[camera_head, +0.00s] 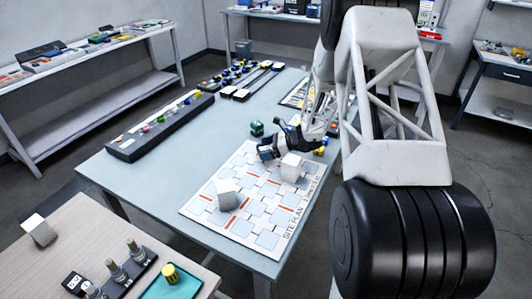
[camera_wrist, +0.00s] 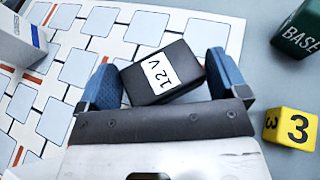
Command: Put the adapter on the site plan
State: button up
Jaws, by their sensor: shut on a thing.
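The black block labelled "12 V" (camera_wrist: 165,72), which I take for the adapter, is between the blue fingertips of my gripper (camera_wrist: 164,80) in the wrist view. My gripper is shut on it, and the block sits tilted between the fingers. In the head view my gripper (camera_head: 272,151) is at the far edge of the site plan (camera_head: 258,222). The site plan is a white sheet with pale blue squares and red marks on the blue-grey table. In the wrist view the sheet (camera_wrist: 110,62) shows behind the block. I cannot tell the block's height above it.
Two white boxes (camera_head: 228,193) (camera_head: 292,167) stand on the site plan. A green block marked "BASE" (camera_head: 257,128) and a yellow cube marked 3 (camera_wrist: 290,128) are off the sheet near my gripper. A black rack (camera_head: 160,126) lies at the table's left. Several squares at the sheet's near end are bare.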

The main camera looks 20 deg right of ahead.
jog(key=shift+f, duration=0.95)
jog(key=shift+f, duration=0.15)
jog(key=o, duration=0.6)
jog(key=shift+o, duration=0.2)
jog(key=shift+s+d+r, duration=0.2)
jog(key=shift+d+r, duration=0.15)
jog(key=shift+d, duration=0.1)
jog(key=shift+v, duration=0.95)
notch_tip(320, 180, up, 7)
